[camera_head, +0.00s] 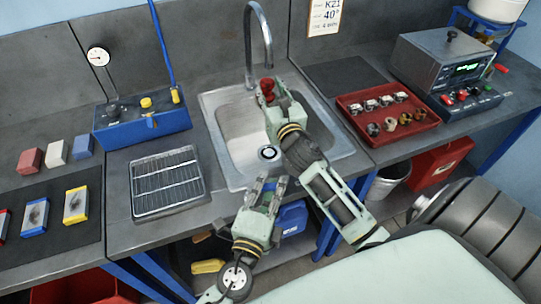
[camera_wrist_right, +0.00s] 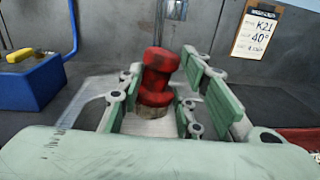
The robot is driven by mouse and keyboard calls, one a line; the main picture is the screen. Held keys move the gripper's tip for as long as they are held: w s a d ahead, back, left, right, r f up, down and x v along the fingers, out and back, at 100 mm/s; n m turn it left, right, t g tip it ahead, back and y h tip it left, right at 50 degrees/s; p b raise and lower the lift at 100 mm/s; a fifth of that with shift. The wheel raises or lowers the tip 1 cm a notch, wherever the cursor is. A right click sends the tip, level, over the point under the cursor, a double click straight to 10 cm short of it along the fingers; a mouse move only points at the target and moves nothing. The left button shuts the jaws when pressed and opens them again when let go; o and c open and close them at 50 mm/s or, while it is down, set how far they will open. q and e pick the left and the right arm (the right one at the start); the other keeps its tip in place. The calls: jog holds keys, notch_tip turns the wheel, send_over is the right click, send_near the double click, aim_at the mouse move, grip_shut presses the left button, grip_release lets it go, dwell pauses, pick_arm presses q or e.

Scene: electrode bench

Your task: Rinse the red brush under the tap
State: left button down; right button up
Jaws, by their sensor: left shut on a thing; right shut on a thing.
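The red brush (camera_head: 267,86) is held upright in my right gripper (camera_head: 272,94), over the back of the sink (camera_head: 225,120). It sits just below the spout end of the tap (camera_head: 249,40). No water stream is clear to see. The right wrist view shows the red brush (camera_wrist_right: 158,75) between the two green fingers, with a tan base at its lower end. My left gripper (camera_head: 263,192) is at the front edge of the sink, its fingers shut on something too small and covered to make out.
A red tray (camera_head: 386,132) with several small parts is on the right, before a grey instrument (camera_head: 440,65). The sink bowl's left part is free.

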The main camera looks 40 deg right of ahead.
pick_arm(q)
jog(key=shift+f, duration=0.15)
jog(key=c, duration=1.8)
grip_release()
jog(key=shift+o, duration=0.2)
jog(key=v, duration=1.2)
